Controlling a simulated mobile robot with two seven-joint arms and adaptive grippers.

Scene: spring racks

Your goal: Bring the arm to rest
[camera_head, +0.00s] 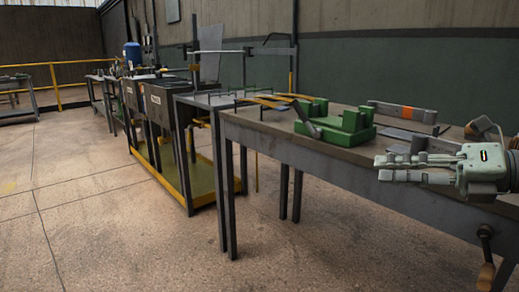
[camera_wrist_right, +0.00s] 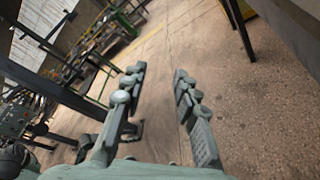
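My right gripper (camera_head: 405,168) comes in from the right edge in the head view, at about the height of the near workbench (camera_head: 300,150) and in front of its edge. Its fingers point left. In the right wrist view my right gripper (camera_wrist_right: 160,82) shows its two fingers apart with a clear gap between them. Only floor shows in the gap, so it is open and empty. My left gripper is in neither view.
A crank handle (camera_head: 486,262) hangs below the gripper. A yellow rail (camera_head: 55,78) stands at the back left. The floor (camera_head: 110,235) at left is clear.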

